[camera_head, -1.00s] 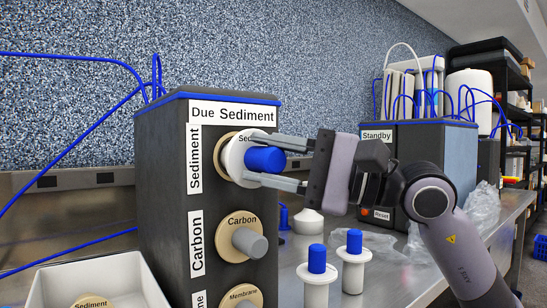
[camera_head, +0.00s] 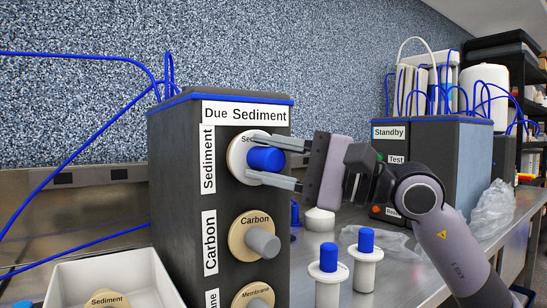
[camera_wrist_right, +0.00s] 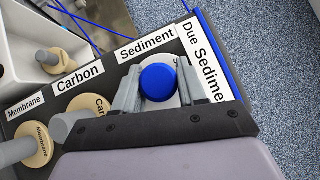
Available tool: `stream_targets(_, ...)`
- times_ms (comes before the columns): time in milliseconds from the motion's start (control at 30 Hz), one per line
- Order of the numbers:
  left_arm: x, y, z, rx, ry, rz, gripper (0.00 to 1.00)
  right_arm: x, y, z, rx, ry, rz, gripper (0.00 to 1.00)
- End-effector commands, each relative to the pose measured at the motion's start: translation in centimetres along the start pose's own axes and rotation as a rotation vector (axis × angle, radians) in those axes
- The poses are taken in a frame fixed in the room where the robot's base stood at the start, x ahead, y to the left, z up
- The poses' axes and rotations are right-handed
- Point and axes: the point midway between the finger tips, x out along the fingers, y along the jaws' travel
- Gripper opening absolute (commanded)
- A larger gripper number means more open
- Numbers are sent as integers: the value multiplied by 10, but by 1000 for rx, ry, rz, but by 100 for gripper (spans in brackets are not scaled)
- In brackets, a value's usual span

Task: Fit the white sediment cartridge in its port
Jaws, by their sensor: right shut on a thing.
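The white sediment cartridge has a white flange (camera_head: 236,153) and a blue knob (camera_head: 266,159). It sits at the top port of the dark cabinet (camera_head: 178,190), beside the "Sediment" label. My right gripper (camera_head: 268,160) is shut on the blue knob, one finger above and one below. The right wrist view shows the knob (camera_wrist_right: 159,82) between the fingers. My left gripper is not in view.
Below are the carbon port (camera_head: 258,237) and membrane port (camera_head: 253,295), each with a grey knob. Two blue-topped white cartridges (camera_head: 328,275) (camera_head: 366,258) stand on the bench to the right. A white tray (camera_head: 70,275) holds a tan "Sediment" piece (camera_head: 107,299). A "Standby" cabinet (camera_head: 445,150) stands behind.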

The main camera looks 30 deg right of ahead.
Motion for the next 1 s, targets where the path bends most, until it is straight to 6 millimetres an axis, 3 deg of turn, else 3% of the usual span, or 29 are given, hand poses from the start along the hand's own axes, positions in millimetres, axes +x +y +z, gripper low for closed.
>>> stream_targets(467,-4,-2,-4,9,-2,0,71,10,-2,-9,-2,0,-4,0)
stream_targets(500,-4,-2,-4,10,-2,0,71,10,-1,-9,-2,0,-4,47)
stream_targets(567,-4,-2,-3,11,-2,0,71,10,-1,-9,-2,0,-4,67)
stream_targets(600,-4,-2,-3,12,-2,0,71,10,-1,-9,-2,0,-4,71)
stream_targets(1000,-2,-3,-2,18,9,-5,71,10,1,-9,0,1,2,71)
